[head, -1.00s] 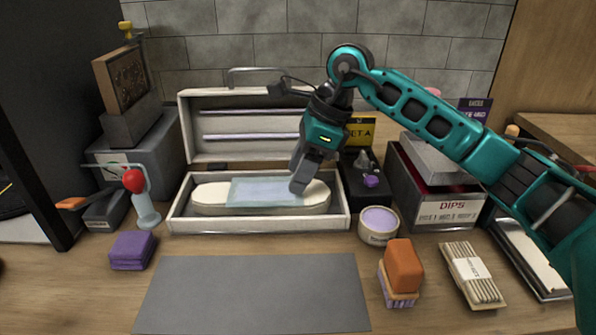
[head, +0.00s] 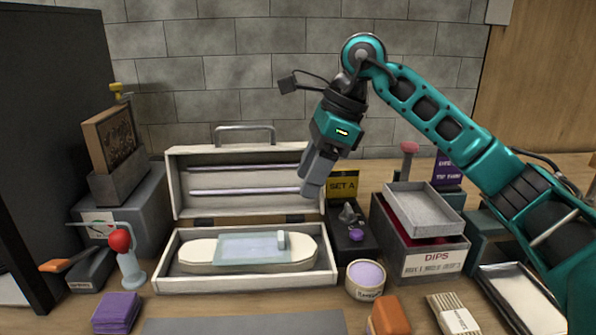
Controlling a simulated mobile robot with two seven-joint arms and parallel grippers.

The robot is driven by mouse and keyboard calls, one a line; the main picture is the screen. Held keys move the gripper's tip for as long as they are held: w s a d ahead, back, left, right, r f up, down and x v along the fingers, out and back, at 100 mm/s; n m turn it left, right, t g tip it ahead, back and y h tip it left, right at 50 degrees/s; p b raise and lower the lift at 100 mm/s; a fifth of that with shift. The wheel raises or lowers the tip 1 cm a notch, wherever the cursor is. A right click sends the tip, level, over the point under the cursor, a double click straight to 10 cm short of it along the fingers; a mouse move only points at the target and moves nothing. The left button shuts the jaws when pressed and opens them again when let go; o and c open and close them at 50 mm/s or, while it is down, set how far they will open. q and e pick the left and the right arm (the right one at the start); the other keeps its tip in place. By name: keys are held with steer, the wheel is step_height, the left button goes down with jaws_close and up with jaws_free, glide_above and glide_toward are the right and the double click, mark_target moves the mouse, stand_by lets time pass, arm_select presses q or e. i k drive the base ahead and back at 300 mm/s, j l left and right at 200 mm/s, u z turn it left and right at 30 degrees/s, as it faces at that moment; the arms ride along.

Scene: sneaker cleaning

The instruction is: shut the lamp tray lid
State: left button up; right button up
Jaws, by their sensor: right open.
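The lamp tray (head: 330,276) is a white box on the table, left of centre. Its lid (head: 183,186) stands open and upright at the back, with two lamp tubes (head: 245,191) inside and a metal handle (head: 245,129) on top. A cream sole-shaped piece (head: 199,250) lies in the tray with a pale blue cloth or sheet (head: 245,247) across it. My right gripper (head: 312,190) is open and empty, pointing down in front of the lid's right end, above the tray's right side. My left gripper is not in view.
Right of the tray are a dark box with the SET A sign (head: 343,186), a lilac tub (head: 365,280) and the DIPS box (head: 432,262). Left are a red-tipped stand (head: 120,241) and a purple block (head: 117,312). A grey mat (head: 240,325) lies in front.

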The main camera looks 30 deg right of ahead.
mark_target(219, 180)
steer(key=k, duration=1)
